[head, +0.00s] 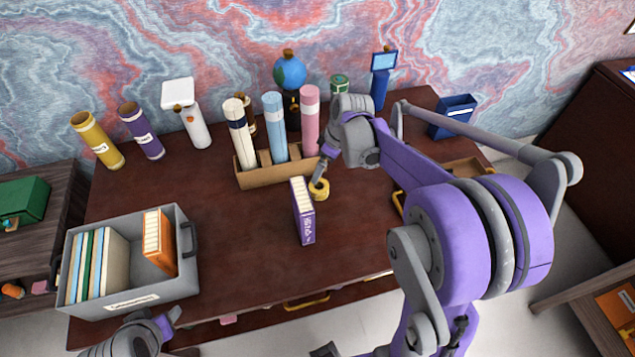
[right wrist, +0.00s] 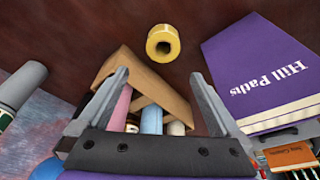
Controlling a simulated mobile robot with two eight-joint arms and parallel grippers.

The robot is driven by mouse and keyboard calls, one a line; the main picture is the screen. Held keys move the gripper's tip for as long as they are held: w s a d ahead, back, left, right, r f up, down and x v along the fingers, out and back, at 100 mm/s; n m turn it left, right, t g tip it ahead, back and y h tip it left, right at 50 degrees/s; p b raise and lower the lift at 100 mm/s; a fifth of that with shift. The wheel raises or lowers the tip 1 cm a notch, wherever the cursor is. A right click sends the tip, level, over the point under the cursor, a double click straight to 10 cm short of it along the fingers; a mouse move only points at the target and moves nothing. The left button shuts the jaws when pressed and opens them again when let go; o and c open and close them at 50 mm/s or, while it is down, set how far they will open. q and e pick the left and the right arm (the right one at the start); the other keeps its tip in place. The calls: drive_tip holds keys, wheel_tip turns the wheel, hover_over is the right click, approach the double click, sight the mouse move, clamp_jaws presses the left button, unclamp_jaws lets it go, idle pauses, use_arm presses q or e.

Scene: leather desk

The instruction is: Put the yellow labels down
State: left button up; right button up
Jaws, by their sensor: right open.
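A wooden rack (head: 262,177) with several tall tubes stands behind the roll. A grey bin (head: 130,300) of books is at the left front. Yellow (head: 97,141) and purple (head: 141,132) tubes stand at the back left.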

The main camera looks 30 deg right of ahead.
sight(319, 186)
drive_tip(key=x, duration=0.3)
drive_tip(key=s+x, duration=0.1)
drive_tip(key=x, duration=0.6)
drive_tip(key=shift+s+d+f, duration=0.1)
drive_tip(key=shift+d+f, duration=0.05)
drive_tip(key=shift+f, duration=0.3)
drive_tip(key=c, duration=1.5)
wheel_tip(319, 186, up, 10)
drive_tip(key=shift+r, duration=0.1)
